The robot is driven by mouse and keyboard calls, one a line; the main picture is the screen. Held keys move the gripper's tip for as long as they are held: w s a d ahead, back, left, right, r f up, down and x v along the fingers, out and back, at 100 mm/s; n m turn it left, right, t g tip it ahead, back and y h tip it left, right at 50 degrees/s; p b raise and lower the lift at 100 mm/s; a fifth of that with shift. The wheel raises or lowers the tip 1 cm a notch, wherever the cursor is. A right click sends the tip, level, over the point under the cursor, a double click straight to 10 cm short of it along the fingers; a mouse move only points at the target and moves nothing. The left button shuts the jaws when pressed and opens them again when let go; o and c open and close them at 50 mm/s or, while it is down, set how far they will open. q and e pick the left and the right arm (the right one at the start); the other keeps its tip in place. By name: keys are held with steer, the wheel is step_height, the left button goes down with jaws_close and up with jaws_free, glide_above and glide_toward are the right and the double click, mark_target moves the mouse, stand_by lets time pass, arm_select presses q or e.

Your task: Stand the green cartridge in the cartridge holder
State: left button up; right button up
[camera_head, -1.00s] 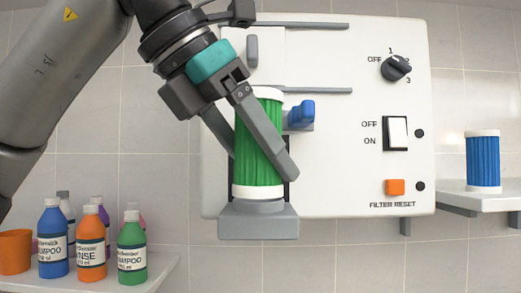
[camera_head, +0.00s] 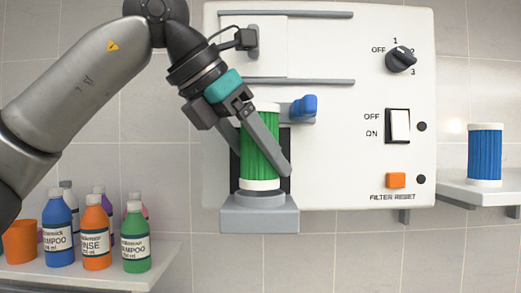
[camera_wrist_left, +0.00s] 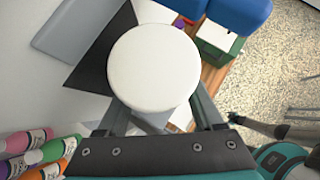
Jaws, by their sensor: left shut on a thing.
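The green cartridge (camera_head: 262,150), with white end caps, is upright between the fingers of my left gripper (camera_head: 263,160), which is shut on it. One finger crosses its front; the other is partly hidden behind it. The cartridge holder (camera_head: 259,217) is a grey block with a round seat in front of a dark recess in the white panel. The cartridge's lower cap is directly over the round seat; I cannot tell whether it touches. In the left wrist view the cartridge's white top cap (camera_wrist_left: 153,68) sits between the two fingers. My right gripper is not in view.
A blue lever (camera_head: 303,108) sticks out just right of the cartridge. A blue cartridge (camera_head: 485,155) stands on a right shelf (camera_head: 475,192). Several bottles (camera_head: 96,235) and an orange cup (camera_head: 20,241) stand on a lower-left shelf (camera_head: 90,278). The panel carries a knob (camera_head: 401,59), switch (camera_head: 398,126) and orange button (camera_head: 396,180).

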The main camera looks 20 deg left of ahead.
arm_select(q)
steer(key=shift+w+a, duration=0.2)
steer(key=shift+w, duration=0.4)
steer(key=shift+w+f, duration=0.2)
steer(key=shift+f, duration=0.05)
steer(key=shift+f+b, duration=0.6)
steer(key=shift+f, duration=0.25)
steer(key=o, duration=1.5)
steer(key=shift+s+r, duration=0.1)
steer(key=shift+s+a+r, duration=0.15)
steer(key=shift+a+r, duration=0.05)
steer(key=shift+r, duration=0.2)
steer(key=p+v, duration=0.1)
steer(key=v, duration=1.3)
steer(key=shift+s+d, duration=0.15)
steer(key=shift+s, duration=0.05)
